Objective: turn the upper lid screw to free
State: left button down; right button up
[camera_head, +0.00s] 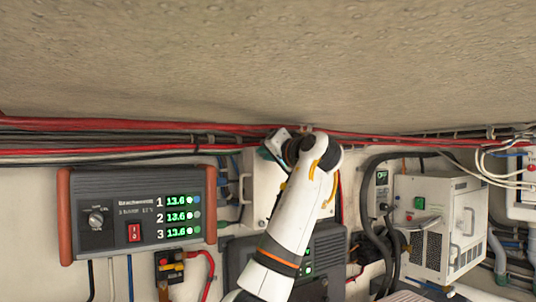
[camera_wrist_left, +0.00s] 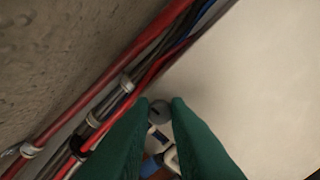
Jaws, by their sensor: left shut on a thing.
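The upper lid screw (camera_wrist_left: 159,110) is a round grey slotted head in the left wrist view. It sits between the two green fingertips of my left gripper (camera_wrist_left: 161,104), which is shut on it. In the head view my left gripper (camera_head: 268,152) is at the top of a cream box lid (camera_head: 260,186), just under the cable run. The wrist and hand hide the screw there. The pale lid (camera_wrist_left: 255,75) also fills the right of the left wrist view. My right gripper is not in view.
Red and black cables (camera_head: 110,128) run close above the lid, under a rough ceiling (camera_head: 270,60). A charger panel with green digits (camera_head: 137,212) is on the left. A dark unit (camera_head: 325,250) stands behind my forearm, and a white box (camera_head: 440,225) stands on the right.

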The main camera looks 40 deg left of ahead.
pick_arm(q)
jog(key=n, duration=1.7)
jog(key=shift+f+n, duration=0.1)
jog(key=shift+n, duration=0.3)
dwell(0.4)
jog(key=c, duration=1.4)
grip_release()
jog(key=shift+s, duration=0.1)
jog(key=shift+o, duration=0.2)
jog(key=shift+d+b, duration=0.1)
jog(key=shift+b, duration=0.2)
